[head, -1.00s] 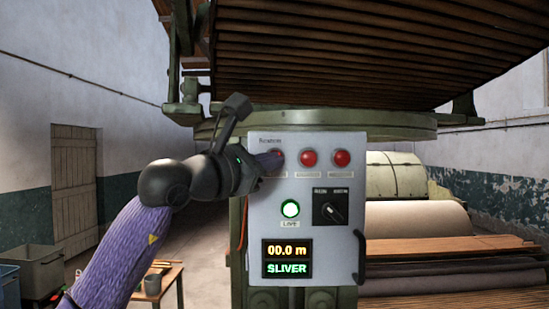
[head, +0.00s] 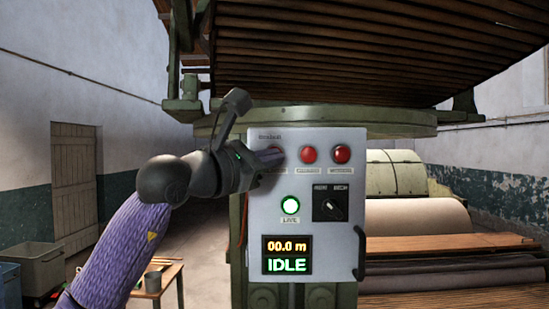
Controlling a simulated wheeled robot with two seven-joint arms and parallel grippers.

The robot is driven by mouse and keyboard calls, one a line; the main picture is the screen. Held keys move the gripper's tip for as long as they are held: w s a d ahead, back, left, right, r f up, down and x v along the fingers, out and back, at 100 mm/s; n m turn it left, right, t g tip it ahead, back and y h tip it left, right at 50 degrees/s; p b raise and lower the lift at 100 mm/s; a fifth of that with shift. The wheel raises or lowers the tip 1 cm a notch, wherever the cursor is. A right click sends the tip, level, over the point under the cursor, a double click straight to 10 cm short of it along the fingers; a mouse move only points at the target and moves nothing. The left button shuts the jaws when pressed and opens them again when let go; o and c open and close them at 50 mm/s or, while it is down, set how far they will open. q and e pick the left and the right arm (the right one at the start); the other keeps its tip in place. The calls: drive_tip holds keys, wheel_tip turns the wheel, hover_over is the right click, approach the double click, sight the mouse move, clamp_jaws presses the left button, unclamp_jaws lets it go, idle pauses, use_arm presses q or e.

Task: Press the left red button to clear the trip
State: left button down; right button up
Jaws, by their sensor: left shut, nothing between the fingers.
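The left red button (head: 277,149) is at the upper left of the grey control panel (head: 350,225), mostly hidden behind my left gripper. My left gripper (head: 272,157) is shut and empty, with its tips at that button; I cannot tell whether they touch it or how far it is pushed in. Two more red buttons, the middle one (head: 308,154) and the right one (head: 341,154), sit in the same row. The display (head: 287,255) reads 00.0 m and IDLE. My right gripper is not in view.
A slatted apron (head: 370,50) hangs above. A small wooden table (head: 168,275) stands at lower left.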

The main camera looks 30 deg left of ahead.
use_arm(q)
drive_tip(key=shift+s+d, duration=0.25)
drive_tip(key=shift+s, duration=0.2)
